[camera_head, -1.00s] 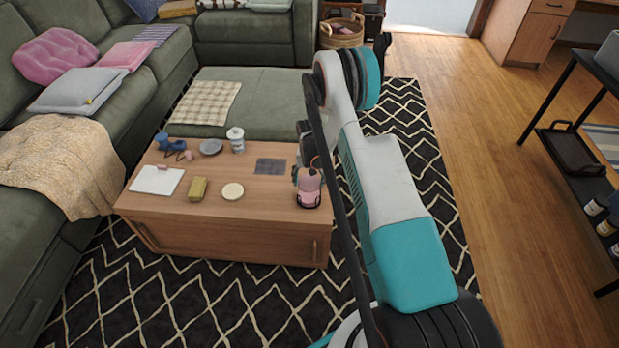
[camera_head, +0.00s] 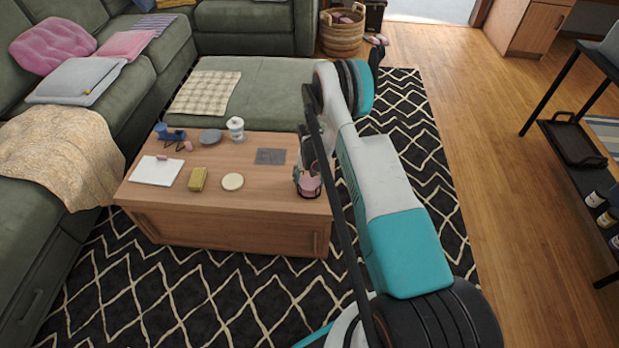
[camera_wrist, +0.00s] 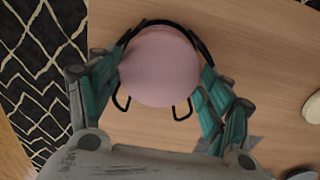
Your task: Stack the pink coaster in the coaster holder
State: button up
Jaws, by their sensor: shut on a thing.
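The pink coaster (camera_wrist: 160,66) is a round disc between the two fingers of my gripper (camera_wrist: 165,70), which is shut on it. The black wire coaster holder (camera_wrist: 181,108) shows around and below it in the wrist view. One wire curves past the coaster's upper edge, and wire loops stick out at its lower edge. In the head view the pink coaster (camera_head: 309,185) is at the holder, near the right front corner of the table. My gripper (camera_head: 304,172) partly hides them. I cannot tell whether the coaster rests in the holder or is just above it.
The wooden coffee table (camera_head: 270,205) also bears a cream disc (camera_head: 232,181), a yellow-brown block (camera_head: 198,179), a white pad (camera_head: 157,171), a grey mat (camera_head: 271,156) and a lidded white jar (camera_head: 236,129). The holder is close to the table's edge.

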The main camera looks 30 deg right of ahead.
jog(key=o, duration=1.2)
notch_tip(320, 180, up, 12)
jog(key=shift+f, duration=0.1)
dwell(0.6)
